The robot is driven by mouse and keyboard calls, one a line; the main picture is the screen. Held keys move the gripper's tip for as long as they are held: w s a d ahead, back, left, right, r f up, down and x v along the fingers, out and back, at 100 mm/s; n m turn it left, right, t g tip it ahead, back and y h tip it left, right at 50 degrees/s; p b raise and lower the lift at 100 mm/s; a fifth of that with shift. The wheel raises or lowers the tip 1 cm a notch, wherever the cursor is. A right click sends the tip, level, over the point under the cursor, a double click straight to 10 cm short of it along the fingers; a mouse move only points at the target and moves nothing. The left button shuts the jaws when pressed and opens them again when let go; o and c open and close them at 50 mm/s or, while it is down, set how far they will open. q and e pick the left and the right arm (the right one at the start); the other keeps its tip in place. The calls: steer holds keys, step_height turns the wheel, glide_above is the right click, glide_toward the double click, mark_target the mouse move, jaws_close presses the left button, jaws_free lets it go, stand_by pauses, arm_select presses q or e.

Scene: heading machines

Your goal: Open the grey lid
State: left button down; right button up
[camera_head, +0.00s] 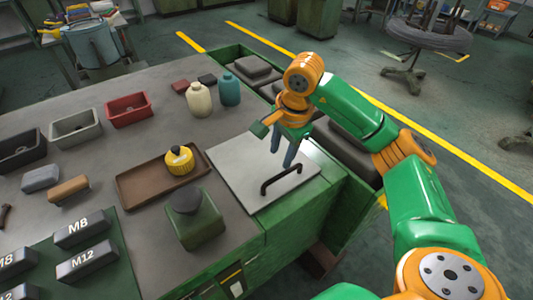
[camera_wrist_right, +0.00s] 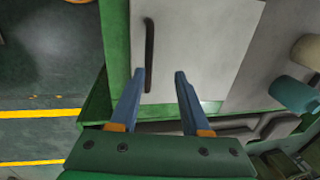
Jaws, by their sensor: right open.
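The grey lid (camera_head: 232,160) lies flat on the green bench at its right front corner, and it also shows in the right wrist view (camera_wrist_right: 205,45). Its dark bar handle (camera_head: 281,178) stands near the lid's front right edge; in the wrist view the handle (camera_wrist_right: 149,52) lies just ahead of the fingertips, nearer the left one. My right gripper (camera_head: 282,156) is open and empty, pointing down above the lid, with its blue fingers apart. I cannot tell whether a finger touches the handle. My left gripper is out of view.
Left of the lid are a brown tray (camera_head: 135,188) with a yellow round part (camera_head: 180,161) and a green container (camera_head: 195,225). Cream (camera_head: 199,99) and teal (camera_head: 229,90) bottles stand behind. A green trough (camera_head: 252,68) with dark blocks runs along the right side.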

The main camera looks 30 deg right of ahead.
mark_target(279, 175)
steer(key=f, duration=0.1)
steer(key=s+f+p, duration=0.1)
steer(key=s+f, duration=0.1)
steer(key=shift+a+f, duration=0.25)
steer(key=shift+f, duration=0.15)
steer(key=shift+w+d+f, duration=0.1)
steer(key=shift+w+f, duration=0.1)
steer(key=shift+f, duration=0.6)
steer(key=shift+w+f, duration=0.25)
steer(key=shift+w, duration=0.25)
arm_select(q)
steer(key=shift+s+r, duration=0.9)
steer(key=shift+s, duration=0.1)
arm_select(e)
steer(key=shift+s+r, duration=0.1)
steer(key=shift+s, duration=0.05)
jaws_close()
